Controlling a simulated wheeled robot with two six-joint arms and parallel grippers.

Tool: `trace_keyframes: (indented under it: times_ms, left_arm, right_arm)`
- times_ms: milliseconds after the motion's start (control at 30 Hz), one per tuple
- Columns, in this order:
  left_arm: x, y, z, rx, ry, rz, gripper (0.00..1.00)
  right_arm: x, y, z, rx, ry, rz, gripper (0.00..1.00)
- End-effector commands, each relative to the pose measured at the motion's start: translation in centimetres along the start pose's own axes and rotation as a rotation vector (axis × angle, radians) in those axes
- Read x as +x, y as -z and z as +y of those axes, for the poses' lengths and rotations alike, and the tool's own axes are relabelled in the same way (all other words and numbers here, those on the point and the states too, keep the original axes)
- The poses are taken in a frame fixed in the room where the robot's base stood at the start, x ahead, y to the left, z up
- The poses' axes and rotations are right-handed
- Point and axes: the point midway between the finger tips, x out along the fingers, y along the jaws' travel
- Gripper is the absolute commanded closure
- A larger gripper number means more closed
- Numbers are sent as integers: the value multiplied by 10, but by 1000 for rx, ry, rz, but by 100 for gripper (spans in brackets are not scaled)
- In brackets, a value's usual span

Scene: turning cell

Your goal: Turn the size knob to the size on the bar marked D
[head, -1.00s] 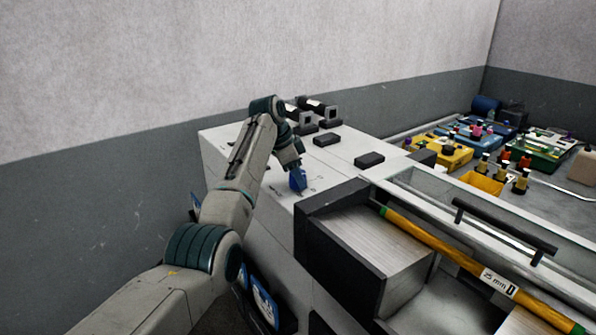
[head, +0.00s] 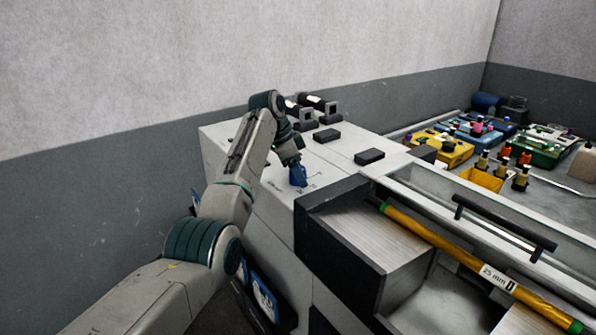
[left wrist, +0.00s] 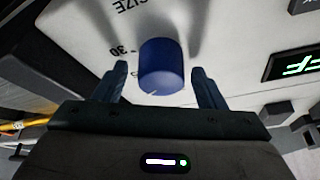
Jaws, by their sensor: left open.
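The size knob (left wrist: 162,66) is a dark blue round knob on a pale panel, with "SIZE" and "30" printed beside it. A small pale mark shows at its lower edge; the size it points to cannot be read. My left gripper (left wrist: 159,72) is open, with one finger on each side of the knob and a gap visible at both sides. In the head view my left gripper (head: 297,172) is at the top of the white machine. The yellow bar (head: 437,243) with green ends lies in the machine's channel; its label (head: 498,278) reads 25 mm D. My right gripper is not in view.
Black blocks (head: 369,157) stand on the machine top near the knob. A green-lit display (left wrist: 292,65) sits right of the knob. Coloured trays (head: 440,148) and bottles stand on the far table.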

Motion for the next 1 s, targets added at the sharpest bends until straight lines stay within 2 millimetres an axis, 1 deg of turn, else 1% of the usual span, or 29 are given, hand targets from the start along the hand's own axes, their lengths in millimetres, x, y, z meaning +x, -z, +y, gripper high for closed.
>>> trace_keyframes:
  times_ms: [133,400,533,700,1000]
  left_arm:
    - [-17,-1,-1,0,4,1,36]
    - [-72,-1,-1,1,5,1,36]
    - [-92,-1,-1,0,4,0,36]
    - [-104,-1,0,0,2,0,36]
    - [-106,0,0,0,1,0,36]
  right_arm:
    - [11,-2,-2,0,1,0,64]
    - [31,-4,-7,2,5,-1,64]
    - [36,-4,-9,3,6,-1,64]
    - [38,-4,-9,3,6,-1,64]
    - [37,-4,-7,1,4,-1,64]
